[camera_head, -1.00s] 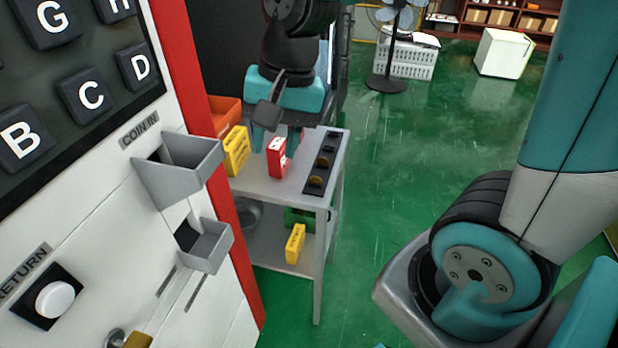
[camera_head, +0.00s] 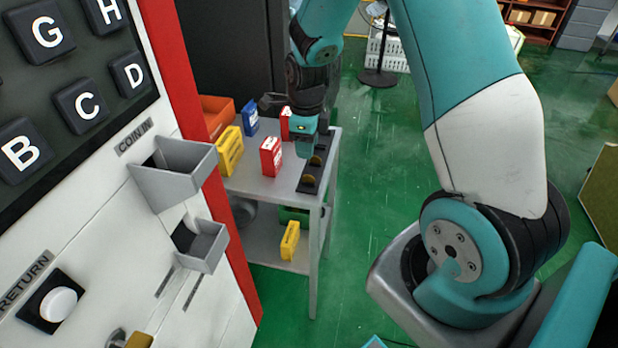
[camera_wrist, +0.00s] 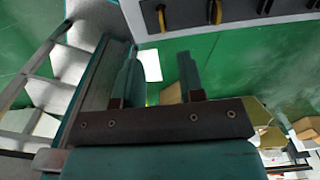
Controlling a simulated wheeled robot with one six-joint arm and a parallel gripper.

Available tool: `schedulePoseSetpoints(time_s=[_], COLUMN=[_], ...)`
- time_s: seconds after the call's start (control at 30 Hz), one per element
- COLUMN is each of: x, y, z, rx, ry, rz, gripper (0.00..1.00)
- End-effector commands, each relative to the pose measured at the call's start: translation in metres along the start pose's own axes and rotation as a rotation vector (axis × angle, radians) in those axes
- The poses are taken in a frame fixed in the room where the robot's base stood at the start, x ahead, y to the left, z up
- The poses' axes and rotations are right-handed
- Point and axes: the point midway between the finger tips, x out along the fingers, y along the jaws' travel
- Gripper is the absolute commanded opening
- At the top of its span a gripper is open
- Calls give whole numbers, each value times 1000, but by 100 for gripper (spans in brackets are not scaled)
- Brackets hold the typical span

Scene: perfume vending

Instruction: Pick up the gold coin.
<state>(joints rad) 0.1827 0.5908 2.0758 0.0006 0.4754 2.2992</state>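Gold coins stand on edge in the slots of a black coin holder (camera_head: 304,187) on the grey cart. Two gold coins show in the head view, a farther one (camera_head: 316,160) and a nearer one (camera_head: 309,180). In the wrist view several coins, one of them at the left end (camera_wrist: 161,18), line the holder (camera_wrist: 188,14) at the top edge. My gripper (camera_head: 306,152) hangs over the far part of the holder and hides some of it. In the wrist view my gripper (camera_wrist: 157,55) is open, with nothing between its fingers; the coins lie beyond the fingertips.
Red (camera_head: 271,157), yellow (camera_head: 229,151) and blue (camera_head: 251,118) boxes stand on the cart (camera_head: 265,186), left of the holder. The vending machine with its coin-in chute (camera_head: 175,180) is at left. Green floor right of the cart is clear.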

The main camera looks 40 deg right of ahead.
Motion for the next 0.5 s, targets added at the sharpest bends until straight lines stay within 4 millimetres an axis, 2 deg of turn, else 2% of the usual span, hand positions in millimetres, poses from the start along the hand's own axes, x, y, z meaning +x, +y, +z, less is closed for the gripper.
schedulePoseSetpoints(time_s=[0.1,0.2,0.37,0.5], x=[24,38,47,62], y=[1,0,0,-1], z=[0,0,0,1], rx=[-1,-2,-3,-3], ry=[3,2,1,2], rz=[4,3,2,3], gripper=[36,36,36,36])
